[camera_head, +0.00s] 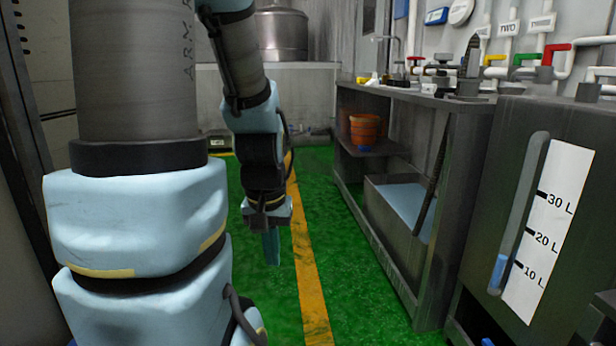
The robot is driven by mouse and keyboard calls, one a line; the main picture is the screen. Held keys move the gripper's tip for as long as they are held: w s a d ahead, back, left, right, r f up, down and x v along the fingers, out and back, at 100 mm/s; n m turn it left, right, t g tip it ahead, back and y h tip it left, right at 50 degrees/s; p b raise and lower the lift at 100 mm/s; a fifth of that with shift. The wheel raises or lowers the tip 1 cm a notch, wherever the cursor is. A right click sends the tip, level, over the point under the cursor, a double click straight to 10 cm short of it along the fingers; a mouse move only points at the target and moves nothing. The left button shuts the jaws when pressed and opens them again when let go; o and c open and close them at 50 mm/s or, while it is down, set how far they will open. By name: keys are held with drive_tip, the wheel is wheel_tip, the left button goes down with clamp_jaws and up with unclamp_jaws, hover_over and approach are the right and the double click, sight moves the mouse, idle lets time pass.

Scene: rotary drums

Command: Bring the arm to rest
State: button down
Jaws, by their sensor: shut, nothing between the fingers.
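My arm stands at the left of the head view, its light blue and grey links large in the foreground. Its far part hangs down at the centre left. My gripper (272,247) points straight down above the green floor, beside the yellow floor line. Its fingers are shut and hold nothing. It touches nothing that I can see.
A metal workbench (440,102) with an orange bucket (364,129) on its lower shelf runs along the right. A dark tank with a litre scale (551,228) stands at the near right. A metal drum (282,35) is at the back. The green floor (345,270) between is clear.

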wheel_tip(320, 180, up, 28)
drive_tip(key=p, duration=2.7)
drive_tip(key=shift+r, duration=0.15)
